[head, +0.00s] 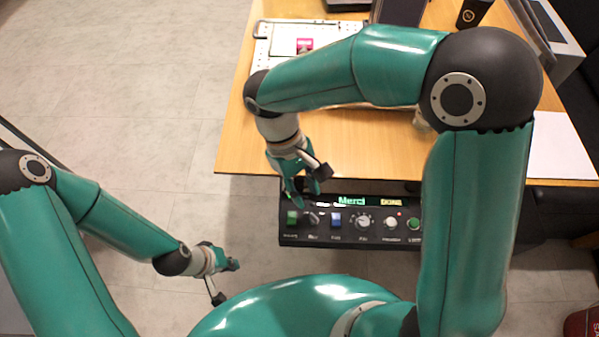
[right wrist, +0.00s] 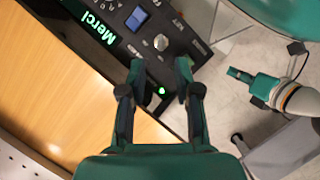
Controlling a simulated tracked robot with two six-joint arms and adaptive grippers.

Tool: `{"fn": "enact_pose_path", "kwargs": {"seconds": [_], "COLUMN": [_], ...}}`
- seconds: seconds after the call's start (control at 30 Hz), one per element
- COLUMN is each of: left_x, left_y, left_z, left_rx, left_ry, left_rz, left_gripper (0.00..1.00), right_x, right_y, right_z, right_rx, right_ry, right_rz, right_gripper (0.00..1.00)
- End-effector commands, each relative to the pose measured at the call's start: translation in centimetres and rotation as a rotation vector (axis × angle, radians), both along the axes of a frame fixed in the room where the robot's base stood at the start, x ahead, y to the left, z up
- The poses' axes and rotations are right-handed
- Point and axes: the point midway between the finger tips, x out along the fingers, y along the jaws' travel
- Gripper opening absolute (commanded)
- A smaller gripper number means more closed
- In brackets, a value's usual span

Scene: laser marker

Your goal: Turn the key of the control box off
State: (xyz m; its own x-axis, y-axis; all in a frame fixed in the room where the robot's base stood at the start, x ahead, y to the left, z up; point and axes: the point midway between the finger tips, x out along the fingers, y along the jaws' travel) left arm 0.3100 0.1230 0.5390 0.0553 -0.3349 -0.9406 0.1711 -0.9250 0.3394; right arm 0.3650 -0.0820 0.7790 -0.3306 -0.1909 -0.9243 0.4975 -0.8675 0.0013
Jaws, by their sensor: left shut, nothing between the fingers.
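The control box (head: 300,240) is a black panel along the table's front edge, with a lit "Merci" display. Its key (head: 313,218) is a small silver knob between a green button (head: 292,217) and a blue button (head: 336,218). The key shows in the right wrist view (right wrist: 161,42), just beyond the fingertips. My right gripper (head: 306,198) is open and empty above the box's left end; its fingers (right wrist: 160,70) frame a green light. I cannot tell the key's exact angle. My left gripper (head: 234,265) is shut and empty, left of the box, and also shows in the right wrist view (right wrist: 238,74).
The wooden table (head: 245,150) lies behind the box. A white plate with a pink item (head: 304,45), a black cup (head: 473,12) and a white sheet (head: 560,145) are on it. More knobs and buttons are on the box's right part. The floor at left is clear.

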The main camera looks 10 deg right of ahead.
Motion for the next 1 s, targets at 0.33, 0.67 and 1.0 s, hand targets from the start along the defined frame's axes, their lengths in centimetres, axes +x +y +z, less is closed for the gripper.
{"fn": "enact_pose_path", "kwargs": {"seconds": [0.33, 0.67, 1.0], "left_x": [0.0, 0.0, 0.0], "left_y": [0.0, 0.0, 0.0], "left_z": [0.0, -0.1, -0.1], "left_rx": [0.0, 0.0, 0.0], "left_ry": [0.0, 0.0, 0.0], "left_rz": [0.0, 0.0, 0.0], "left_gripper": [0.0, 0.0, 0.0], "right_x": [1.5, 1.5, 1.5], "right_y": [0.8, 0.8, 0.8], "right_z": [4.0, 4.2, 4.2], "right_rx": [0.001, 0.0, 0.0], "right_ry": [-0.001, 0.001, 0.001], "right_rz": [0.001, 0.001, 0.001], "right_gripper": [0.32, 0.32, 0.32]}}
